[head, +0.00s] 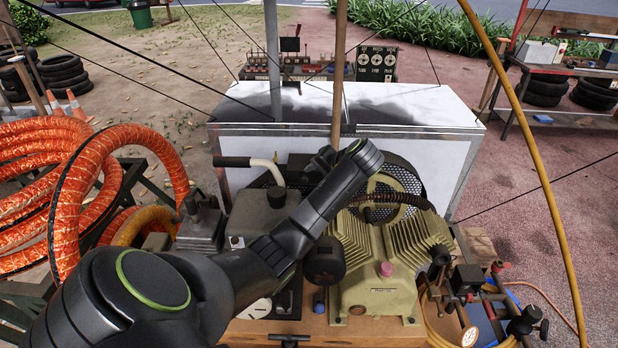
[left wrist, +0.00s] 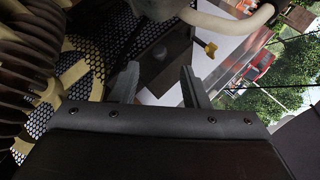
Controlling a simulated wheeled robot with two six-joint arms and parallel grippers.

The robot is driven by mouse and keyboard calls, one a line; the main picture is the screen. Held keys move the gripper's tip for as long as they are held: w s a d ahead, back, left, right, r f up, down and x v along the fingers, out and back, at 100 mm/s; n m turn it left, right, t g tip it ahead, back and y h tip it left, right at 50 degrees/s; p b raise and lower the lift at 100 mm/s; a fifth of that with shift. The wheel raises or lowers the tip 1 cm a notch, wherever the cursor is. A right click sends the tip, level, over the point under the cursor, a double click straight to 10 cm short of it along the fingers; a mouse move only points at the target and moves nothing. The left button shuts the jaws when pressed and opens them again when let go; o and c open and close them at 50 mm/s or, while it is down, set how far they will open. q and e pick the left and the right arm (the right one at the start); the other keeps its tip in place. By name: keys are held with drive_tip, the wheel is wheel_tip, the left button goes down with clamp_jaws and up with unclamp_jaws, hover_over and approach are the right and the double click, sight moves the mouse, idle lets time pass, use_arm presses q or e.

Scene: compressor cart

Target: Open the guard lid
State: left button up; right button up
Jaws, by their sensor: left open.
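A black perforated mesh guard (head: 402,172) with a cream rim stands behind the finned cream compressor (head: 385,255). I cannot tell which part of it is the lid. The mesh (left wrist: 92,35) also shows at the upper left of the left wrist view. My left gripper (head: 322,160) is small and partly hidden by my own wrist in the head view, above the machine and left of the round guard. In the left wrist view its two fingers (left wrist: 158,85) are apart with nothing between them. My right gripper is not in view.
A cream bent pipe with a black end (head: 265,165) rises at the left of the machine; the pipe (left wrist: 235,22) shows in the left wrist view. A wooden pole (head: 338,90) stands upright behind. Orange hose coils (head: 85,190) lie left, and a yellow hose (head: 530,150) hangs right.

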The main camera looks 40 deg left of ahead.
sight(306, 180)
use_arm(q)
drive_tip(key=x, duration=0.4)
drive_tip(key=shift+a+f+p, duration=0.15)
drive_tip(key=shift+a+p, duration=0.15)
drive_tip(key=shift+p, duration=0.05)
drive_tip(key=shift+w+a+f, duration=0.1)
drive_tip(key=shift+a+f, duration=0.2)
drive_tip(key=shift+f, duration=0.15)
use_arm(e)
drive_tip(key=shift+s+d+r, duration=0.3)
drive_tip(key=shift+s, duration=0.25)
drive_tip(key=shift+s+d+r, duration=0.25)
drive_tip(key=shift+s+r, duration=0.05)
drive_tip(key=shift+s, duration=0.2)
use_arm(q)
drive_tip(key=shift+a, duration=0.1)
drive_tip(key=shift+c, duration=0.3)
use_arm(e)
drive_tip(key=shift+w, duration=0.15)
use_arm(q)
clamp_jaws()
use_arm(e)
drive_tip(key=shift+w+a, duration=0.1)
